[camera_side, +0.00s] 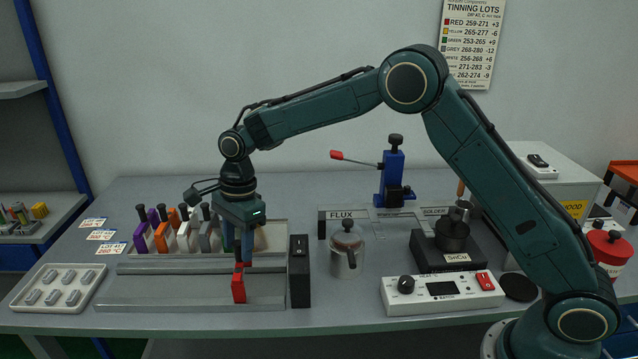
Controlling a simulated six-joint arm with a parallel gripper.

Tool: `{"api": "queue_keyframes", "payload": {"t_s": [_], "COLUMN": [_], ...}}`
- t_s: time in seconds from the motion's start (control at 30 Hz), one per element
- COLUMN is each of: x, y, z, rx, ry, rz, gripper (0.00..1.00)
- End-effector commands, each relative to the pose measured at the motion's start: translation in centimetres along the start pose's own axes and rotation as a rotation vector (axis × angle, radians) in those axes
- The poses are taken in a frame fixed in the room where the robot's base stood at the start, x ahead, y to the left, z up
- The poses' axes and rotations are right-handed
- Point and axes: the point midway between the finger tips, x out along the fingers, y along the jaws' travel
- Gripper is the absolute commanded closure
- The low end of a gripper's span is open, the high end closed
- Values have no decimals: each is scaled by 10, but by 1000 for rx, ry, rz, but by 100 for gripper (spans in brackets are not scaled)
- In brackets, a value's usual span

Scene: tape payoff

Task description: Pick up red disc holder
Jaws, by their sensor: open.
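The red disc holder (239,288) stands upright on the lower front step of the grey rack, with a dark knob on its top. My gripper (238,256) points down directly over it. Its fingers are open and come down around or just behind the holder's top; I cannot tell whether they touch it. Other holders in purple (140,238), orange (162,238), white and grey stand in a row at the rack's back left. The gripper hides part of the row's right end.
A tall black block (299,272) stands close right of the red holder. A lidded flux pot (347,250), a solder pot (453,236) and a controller box (441,293) are further right. A tray of grey pieces (58,288) lies at left. The front step left of the red holder is clear.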

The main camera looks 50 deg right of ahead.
Motion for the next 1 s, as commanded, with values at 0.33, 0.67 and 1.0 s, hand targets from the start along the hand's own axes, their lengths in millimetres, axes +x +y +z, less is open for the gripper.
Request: {"api": "queue_keyframes", "payload": {"t_s": [0.33, 0.67, 1.0], "x": [15, 15, 14], "y": [0, 0, 0], "z": [0, 0, 0], "rx": [-1, -1, -1], "ry": [0, 0, -1], "rz": [-1, -1, -2], "gripper": [57, 57, 100]}}
